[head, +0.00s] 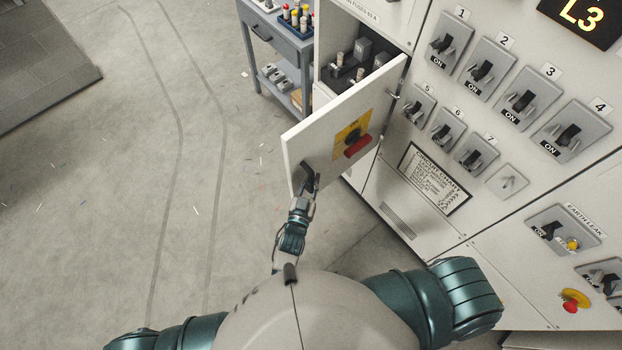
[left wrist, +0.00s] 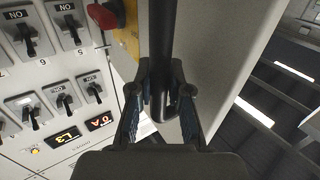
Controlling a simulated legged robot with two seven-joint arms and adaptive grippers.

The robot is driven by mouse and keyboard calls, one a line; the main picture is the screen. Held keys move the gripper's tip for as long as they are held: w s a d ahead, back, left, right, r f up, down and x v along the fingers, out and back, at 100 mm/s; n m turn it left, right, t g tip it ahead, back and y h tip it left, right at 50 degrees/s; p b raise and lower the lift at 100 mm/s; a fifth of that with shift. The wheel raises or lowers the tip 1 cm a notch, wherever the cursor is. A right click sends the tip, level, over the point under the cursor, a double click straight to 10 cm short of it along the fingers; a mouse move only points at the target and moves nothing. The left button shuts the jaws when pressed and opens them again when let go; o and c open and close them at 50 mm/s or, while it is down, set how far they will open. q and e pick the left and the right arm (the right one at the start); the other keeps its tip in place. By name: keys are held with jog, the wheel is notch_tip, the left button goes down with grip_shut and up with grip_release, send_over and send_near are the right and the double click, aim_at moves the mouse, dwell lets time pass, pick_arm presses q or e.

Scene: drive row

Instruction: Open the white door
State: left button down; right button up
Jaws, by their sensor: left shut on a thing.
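The white door (head: 318,120) stands swung out from the cabinet, with a yellow plate and red rotary switch (head: 353,140) on its face. Its black handle (head: 308,177) is near the door's free lower-left edge. My left gripper (head: 312,186) is at that handle. In the left wrist view, my left gripper's fingers (left wrist: 162,95) are shut around the black handle bar (left wrist: 162,50), and the white door (left wrist: 205,60) fills the area behind and to the right of it. My right gripper is not in view.
The cabinet front (head: 470,190) has rows of black switches and a circuit chart (head: 434,180). The opened compartment (head: 350,62) shows fuse holders inside. A grey-blue cart (head: 277,45) with small parts stands behind the door.

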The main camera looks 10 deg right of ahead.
pick_arm(q)
jog(key=c, duration=1.1)
grip_release()
jog(key=v, duration=1.2)
